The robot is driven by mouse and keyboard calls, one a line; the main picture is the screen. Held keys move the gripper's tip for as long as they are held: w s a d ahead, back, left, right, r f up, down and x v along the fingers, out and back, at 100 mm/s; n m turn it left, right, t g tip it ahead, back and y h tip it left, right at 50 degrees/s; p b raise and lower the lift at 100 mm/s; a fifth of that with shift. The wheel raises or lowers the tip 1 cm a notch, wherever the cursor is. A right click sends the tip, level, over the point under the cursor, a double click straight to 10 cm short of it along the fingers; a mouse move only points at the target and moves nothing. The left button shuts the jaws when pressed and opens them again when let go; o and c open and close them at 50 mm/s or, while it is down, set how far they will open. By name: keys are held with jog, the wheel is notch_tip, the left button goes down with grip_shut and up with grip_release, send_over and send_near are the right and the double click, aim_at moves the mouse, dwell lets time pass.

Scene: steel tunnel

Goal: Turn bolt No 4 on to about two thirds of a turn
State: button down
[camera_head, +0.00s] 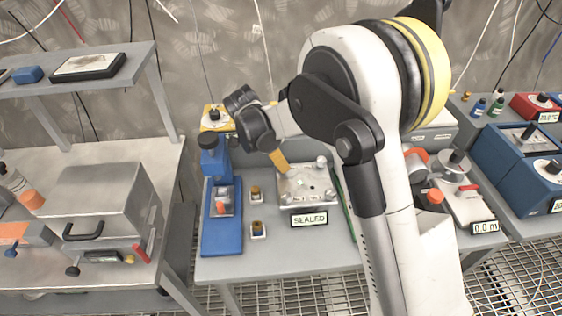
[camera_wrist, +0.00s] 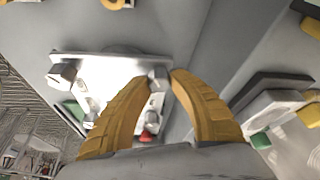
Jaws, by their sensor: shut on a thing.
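A pale steel plate (camera_head: 296,196) with bolts at its corners lies on the middle bench, behind a label reading SEALED (camera_head: 309,219). It also shows in the wrist view (camera_wrist: 115,68). My gripper (camera_head: 284,170) reaches down to the plate's far left corner. In the wrist view my gripper's yellow fingers (camera_wrist: 159,80) close around a grey bolt head (camera_wrist: 158,76) at one corner. Another bolt (camera_wrist: 62,74) stands free at the opposite corner, and one more bolt (camera_head: 321,160) shows at the far right in the head view. I cannot read any bolt number.
A green strip (camera_head: 343,203) lies right of the plate. A grey case (camera_head: 100,200) is on the left bench. My arm hides part of the right side.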

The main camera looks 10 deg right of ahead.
dwell(0.4)
jog(key=c, duration=1.1)
grip_release()
notch_tip(320, 180, up, 10)
jog(key=shift+s, duration=0.1)
jog(key=s+d+r+n+t+y, duration=0.1)
jog(key=s+d+r+n+y, duration=0.1)
jog(key=s+d+r+n, duration=0.3)
jog(key=s+d+n+t+y, duration=0.1)
jog(key=s+d+n+t, duration=0.1)
jog(key=s, duration=0.8)
jog(key=s+d+r+n+t+y, duration=0.1)
jog(key=s+d+n, duration=0.4)
jog(key=s, duration=0.5)
jog(key=n+t, duration=0.1)
jog(key=n, duration=0.1)
jog(key=shift+d+n+t, duration=0.2)
jog(key=shift+n+t, duration=0.1)
jog(key=shift+t, duration=0.1)
